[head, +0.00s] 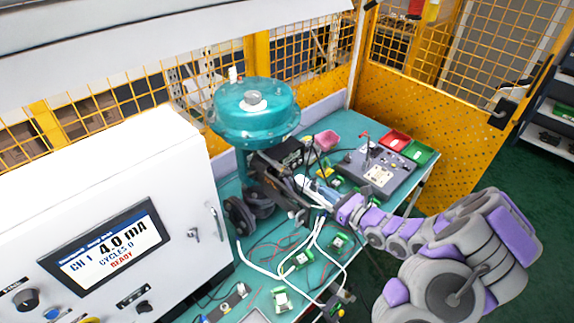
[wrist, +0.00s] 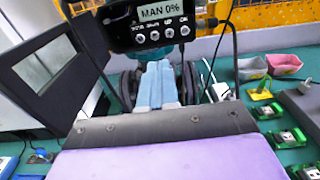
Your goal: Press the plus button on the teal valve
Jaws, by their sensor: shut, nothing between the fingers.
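The teal valve (head: 255,112) stands at the back of the teal bench in the head view, with a round domed top. A dark positioner box (head: 287,153) is mounted at its right side. In the wrist view the positioner (wrist: 122,40) has a lit display (wrist: 159,12) reading "MAN 0%". Below it is a row of several small round buttons, including the third from left (wrist: 169,33); their labels are too small to read surely, and no plus sign is clear. My gripper (wrist: 159,64) is shut and empty, its pale blue fingertips just below the button row in the picture. Contact cannot be told.
A white cabinet (head: 120,190) with a screen reading "4.0 mA" fills the left. A grey test box (head: 375,170), red tray (head: 394,139) and green tray (head: 418,152) lie right of the valve. White cables (head: 315,235) and small circuit boards cover the bench front. Yellow mesh fencing stands behind.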

